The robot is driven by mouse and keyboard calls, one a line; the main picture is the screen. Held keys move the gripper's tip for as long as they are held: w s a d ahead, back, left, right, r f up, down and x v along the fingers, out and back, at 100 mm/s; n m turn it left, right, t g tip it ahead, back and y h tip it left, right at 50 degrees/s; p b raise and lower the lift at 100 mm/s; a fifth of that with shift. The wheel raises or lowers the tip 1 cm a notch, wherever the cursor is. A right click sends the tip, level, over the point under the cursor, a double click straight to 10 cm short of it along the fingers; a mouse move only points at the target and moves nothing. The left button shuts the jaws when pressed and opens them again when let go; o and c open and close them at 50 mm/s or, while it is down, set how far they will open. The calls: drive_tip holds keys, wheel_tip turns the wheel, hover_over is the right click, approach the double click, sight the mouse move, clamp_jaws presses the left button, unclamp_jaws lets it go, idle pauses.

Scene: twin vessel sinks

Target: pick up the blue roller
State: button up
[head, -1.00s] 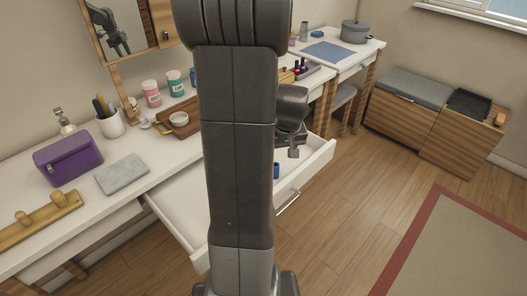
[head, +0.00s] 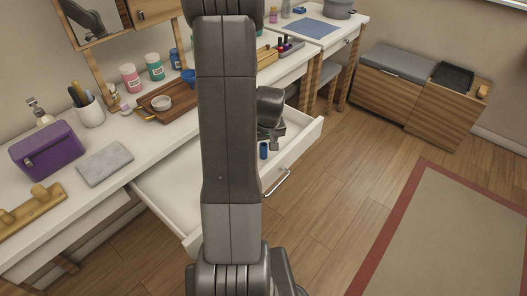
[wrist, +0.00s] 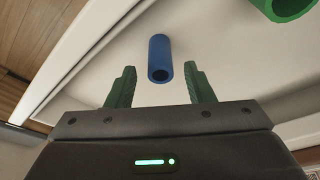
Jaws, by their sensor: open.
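The blue roller (wrist: 160,58) is a hollow blue tube in the open white drawer. In the wrist view it lies just beyond my fingertips, roughly centred between them. In the head view the roller (head: 263,151) shows near the drawer's right front part. My gripper (wrist: 157,85) is open and empty, with its two green fingers apart. In the head view my gripper (head: 272,132) is above the drawer, close to the roller, and my arm hides part of the drawer.
The drawer (head: 165,207) is pulled out, with a metal handle (head: 277,182) on its front. A green tube (wrist: 288,8) lies farther inside it. The countertop holds a purple case (head: 47,149), a grey cloth (head: 104,164) and a wooden tray (head: 183,107).

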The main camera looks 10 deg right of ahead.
drive_tip(key=shift+x, duration=1.95)
drive_tip(key=shift+c, duration=0.5)
drive_tip(key=c, duration=0.9)
drive_tip(key=shift+r, duration=0.15)
clamp_jaws()
